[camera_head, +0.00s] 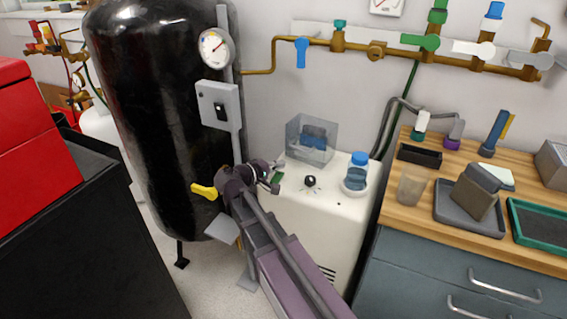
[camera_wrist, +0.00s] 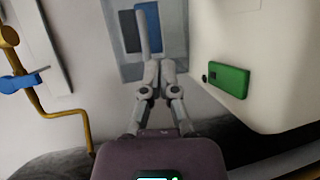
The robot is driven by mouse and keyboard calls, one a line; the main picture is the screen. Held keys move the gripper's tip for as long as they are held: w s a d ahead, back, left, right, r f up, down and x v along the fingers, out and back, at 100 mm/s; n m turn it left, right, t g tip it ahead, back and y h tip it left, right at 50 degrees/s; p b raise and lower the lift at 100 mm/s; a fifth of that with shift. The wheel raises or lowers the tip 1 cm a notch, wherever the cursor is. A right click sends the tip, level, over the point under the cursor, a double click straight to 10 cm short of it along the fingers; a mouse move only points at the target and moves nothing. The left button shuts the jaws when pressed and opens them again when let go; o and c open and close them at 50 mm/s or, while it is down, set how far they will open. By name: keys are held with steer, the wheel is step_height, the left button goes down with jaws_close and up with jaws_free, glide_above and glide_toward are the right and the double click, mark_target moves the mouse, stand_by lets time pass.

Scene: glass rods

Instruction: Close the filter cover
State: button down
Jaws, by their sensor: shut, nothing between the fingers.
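The filter cover (camera_head: 298,133) looks like a clear, greyish box on the back of a white machine (camera_head: 318,207), with a blue block (camera_head: 314,134) behind its clear wall. It also shows at the top of the wrist view (camera_wrist: 178,62), with blue and dark panels seen through it. My gripper (camera_head: 276,172) is just left of the machine's top, in front of and below the cover. In the wrist view its shut, empty fingertips (camera_wrist: 155,66) overlap the cover's lower part. I cannot tell if they touch it, or how the cover is hinged.
A green block (camera_wrist: 229,82) is on the machine, close to my gripper. A black knob (camera_head: 310,181) and a blue-capped jar (camera_head: 355,174) are on its top. A black tank (camera_head: 150,120) with a yellow handle (camera_head: 204,191) stands left. A wooden counter (camera_head: 410,217) stands right.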

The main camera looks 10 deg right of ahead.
mark_target(308, 143)
steer(key=a+t+b, duration=0.1)
steer(key=w+a+f+n+t+h+b, duration=0.1)
steer(key=a, duration=0.1)
steer(key=w+a+b, duration=0.1)
steer(key=b, duration=0.1)
steer(key=shift+w+a+f+n+t, duration=0.2)
steer(key=shift+a+n+t, duration=0.1)
steer(key=shift+n+t, duration=0.1)
steer(key=shift+w+a+r+h+b, duration=0.1)
steer(key=shift+a+r+h+b, duration=0.15)
steer(key=shift+a, duration=0.2)
steer(key=shift+w+d, duration=0.1)
steer(key=shift+p+x, duration=0.35)
steer(key=shift+x, duration=4.55)
steer(key=shift+r, duration=0.15)
steer(key=shift+s+d, duration=0.3)
steer(key=shift+d, duration=0.25)
steer(key=shift+s+d, duration=0.3)
steer(key=shift+d, duration=0.3)
steer(key=shift+s+a, duration=0.1)
